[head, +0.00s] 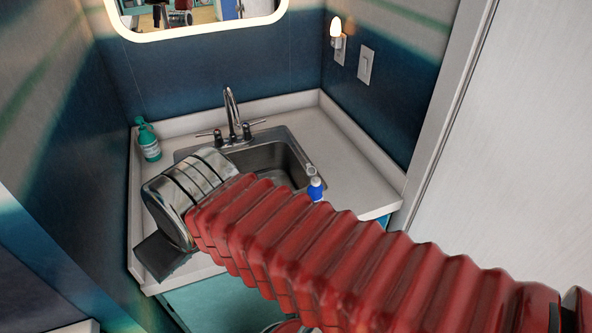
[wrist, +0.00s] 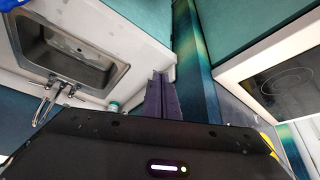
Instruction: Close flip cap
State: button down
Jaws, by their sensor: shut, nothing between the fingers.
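A small blue bottle (head: 316,191) with a white top stands on the counter at the sink's front right edge in the head view. A pale piece above its top looks like a raised flip cap (head: 310,170), but it is small. A sliver of blue, likely the same bottle (wrist: 10,4), shows at the top left corner of the wrist view. My gripper (wrist: 160,76) has its two purple fingers together, with nothing between them. It is over the left part of the counter, away from the bottle. My red arm passes in front of the bottle's near side.
The steel sink (head: 262,164) has a chrome faucet (head: 232,112) behind it. A green pump bottle (head: 149,146) stands at the counter's back left. The counter right of the sink (head: 345,180) is clear. A pale wall or door panel (head: 510,150) bounds the right.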

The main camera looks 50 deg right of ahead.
jog(key=shift+d, duration=0.1)
jog(key=n+g+h, duration=0.4)
jog(key=g+h, duration=1.2)
jog(key=g, duration=0.2)
send_near(310, 169)
jog(key=w+a, duration=0.2)
jog(key=w, duration=0.1)
jog(key=shift+w+d+f, duration=0.15)
jog(key=shift+f, duration=0.25)
jog(key=shift+w+d+f, duration=0.15)
jog(key=shift+d+f, duration=0.05)
jog(key=shift+f, duration=0.25)
jog(key=shift+d, duration=0.1)
jog(key=x, duration=1)
jog(key=shift+r, duration=0.2)
jog(key=shift+w+r, duration=0.1)
